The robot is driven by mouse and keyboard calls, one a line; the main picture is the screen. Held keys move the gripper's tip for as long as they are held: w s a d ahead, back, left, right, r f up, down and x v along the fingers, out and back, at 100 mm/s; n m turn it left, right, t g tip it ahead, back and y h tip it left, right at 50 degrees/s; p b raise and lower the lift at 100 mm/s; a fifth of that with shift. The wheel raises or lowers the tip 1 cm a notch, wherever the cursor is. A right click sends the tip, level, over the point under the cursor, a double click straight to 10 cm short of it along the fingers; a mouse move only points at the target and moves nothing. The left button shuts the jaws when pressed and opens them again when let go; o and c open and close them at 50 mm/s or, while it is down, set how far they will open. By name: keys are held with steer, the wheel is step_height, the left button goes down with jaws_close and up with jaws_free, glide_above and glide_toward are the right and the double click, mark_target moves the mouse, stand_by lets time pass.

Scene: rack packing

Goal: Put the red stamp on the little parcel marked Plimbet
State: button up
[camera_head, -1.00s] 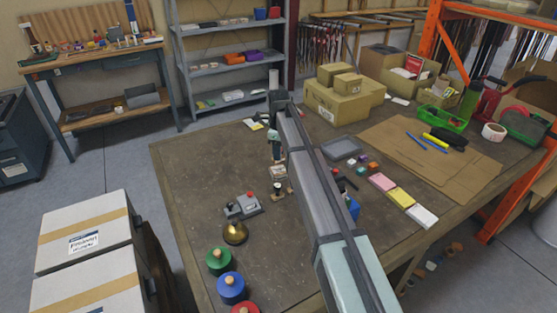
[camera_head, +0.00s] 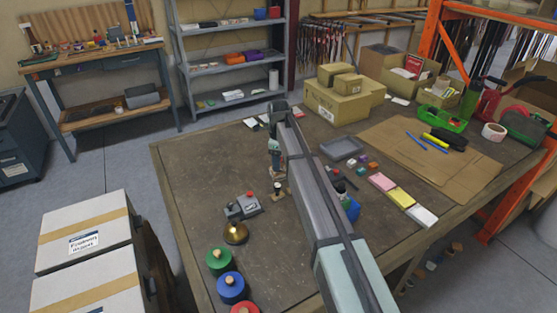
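A round red piece with a wooden knob (camera_head: 245,308) is cut off by the bottom edge, in line with a blue one (camera_head: 231,288) and a green one (camera_head: 219,260). I cannot tell whether it is the red stamp. My gripper (camera_head: 276,176) points down over the table's middle. Just under it a small dark upright thing stands on a small tan base (camera_head: 278,190); whether they touch is unclear. The fingers are too small to tell open from shut. No Plimbet marking is readable.
A grey device with a red button (camera_head: 243,206) and a brass dome (camera_head: 235,232) stand left of my gripper. Small coloured cubes (camera_head: 363,162), a grey tray (camera_head: 342,148) and note pads (camera_head: 400,198) lie to the right. The table's left part is clear.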

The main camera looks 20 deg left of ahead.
steer(key=shift+o, duration=0.2)
steer(key=shift+r, duration=0.15)
step_height(320, 180, up, 12)
stand_by(0.5)
